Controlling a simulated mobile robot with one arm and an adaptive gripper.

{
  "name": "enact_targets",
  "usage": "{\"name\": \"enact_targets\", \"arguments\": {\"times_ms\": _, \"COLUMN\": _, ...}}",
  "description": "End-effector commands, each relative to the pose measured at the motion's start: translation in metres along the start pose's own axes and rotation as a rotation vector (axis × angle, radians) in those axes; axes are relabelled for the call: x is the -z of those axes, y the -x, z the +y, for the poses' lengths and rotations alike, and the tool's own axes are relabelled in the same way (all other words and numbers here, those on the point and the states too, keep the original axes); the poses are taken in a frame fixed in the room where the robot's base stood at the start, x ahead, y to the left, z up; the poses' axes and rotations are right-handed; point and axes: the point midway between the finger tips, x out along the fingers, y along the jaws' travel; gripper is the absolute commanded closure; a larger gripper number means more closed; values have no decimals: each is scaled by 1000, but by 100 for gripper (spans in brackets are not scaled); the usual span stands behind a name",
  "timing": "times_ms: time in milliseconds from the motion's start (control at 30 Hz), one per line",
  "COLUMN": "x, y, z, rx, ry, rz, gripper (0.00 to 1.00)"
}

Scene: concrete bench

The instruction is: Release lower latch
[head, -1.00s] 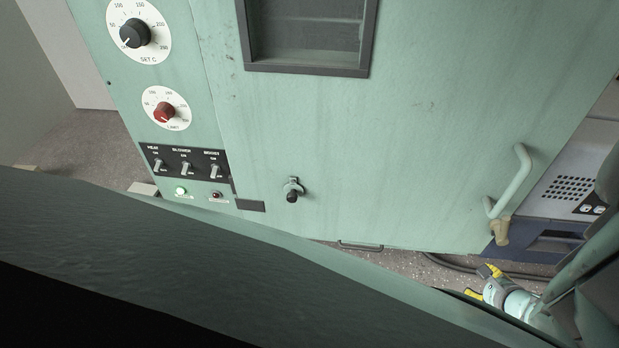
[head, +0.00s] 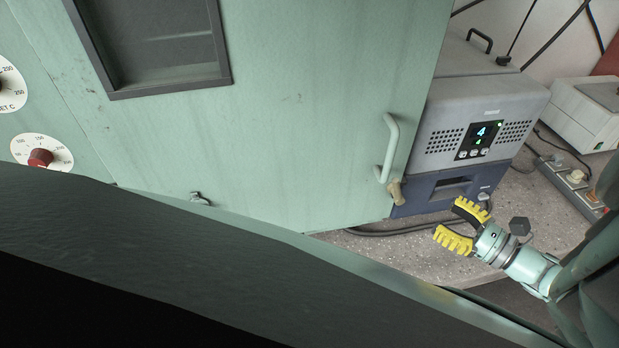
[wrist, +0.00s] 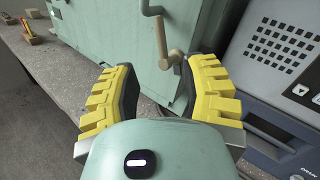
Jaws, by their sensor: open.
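A tan latch lever (head: 396,192) sits at the lower right edge of the pale green cabinet door (head: 270,130), just below the pale door handle (head: 391,145). In the wrist view the tan latch (wrist: 172,59) shows beyond and between the fingertips, with the handle (wrist: 145,7) above it. My gripper (head: 460,224) has yellow ribbed fingers spread apart and empty. It is below and to the right of the latch in the head view, and no contact shows. A small metal fitting (head: 200,199) on the lower door is partly hidden by my body.
A grey and blue instrument (head: 480,130) with a lit display stands close to the right of the cabinet. A dark cable (head: 385,231) runs along the speckled bench (head: 420,262) near the gripper. A power strip (head: 575,185) and a white box (head: 590,112) are farther right.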

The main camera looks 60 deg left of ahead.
Motion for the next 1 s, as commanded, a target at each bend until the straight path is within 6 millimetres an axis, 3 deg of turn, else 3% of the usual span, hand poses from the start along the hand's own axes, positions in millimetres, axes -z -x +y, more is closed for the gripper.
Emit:
{"name": "enact_targets", "arguments": {"times_ms": 200, "x": -2, "y": -50, "z": 0, "rx": -6, "ry": -1, "rz": -3, "gripper": 56}}
{"name": "enact_targets", "arguments": {"times_ms": 500, "x": 0, "y": -103, "z": 1, "rx": -6, "ry": 1, "rz": -2, "gripper": 56}}
{"name": "enact_targets", "arguments": {"times_ms": 700, "x": 1, "y": -120, "z": 0, "rx": -2, "ry": 2, "rz": 2, "gripper": 56}}
{"name": "enact_targets", "arguments": {"times_ms": 1000, "x": 0, "y": -123, "z": 0, "rx": -2, "ry": 2, "rz": 2, "gripper": 56}}
